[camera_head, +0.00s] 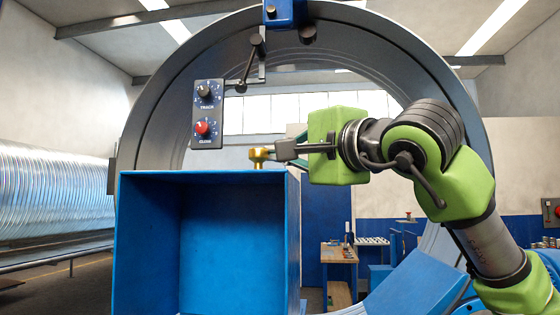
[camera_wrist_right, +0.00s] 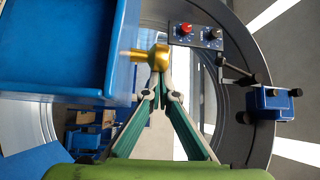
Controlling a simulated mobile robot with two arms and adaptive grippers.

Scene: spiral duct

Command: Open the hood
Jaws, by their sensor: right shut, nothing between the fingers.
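A blue box-shaped hood (camera_head: 208,235) stands at the lower middle of the head view, with its hollow inside facing me. It also shows at the upper left of the right wrist view (camera_wrist_right: 60,50). A brass knob (camera_head: 258,155) sits at its top right edge and shows in the wrist view (camera_wrist_right: 158,55). My right gripper (camera_head: 277,153) comes in from the right, shut and empty. Its fingertips (camera_wrist_right: 160,80) are right at the knob; I cannot tell whether they touch it. My left gripper is not in view.
A large grey ring (camera_head: 150,115) rises behind the hood. A control panel (camera_head: 207,113) with a black and a red knob hangs above it, near a black-knobbed lever (camera_head: 245,75). A spiral duct (camera_head: 55,195) lies at left. A wooden bench (camera_head: 338,252) stands behind.

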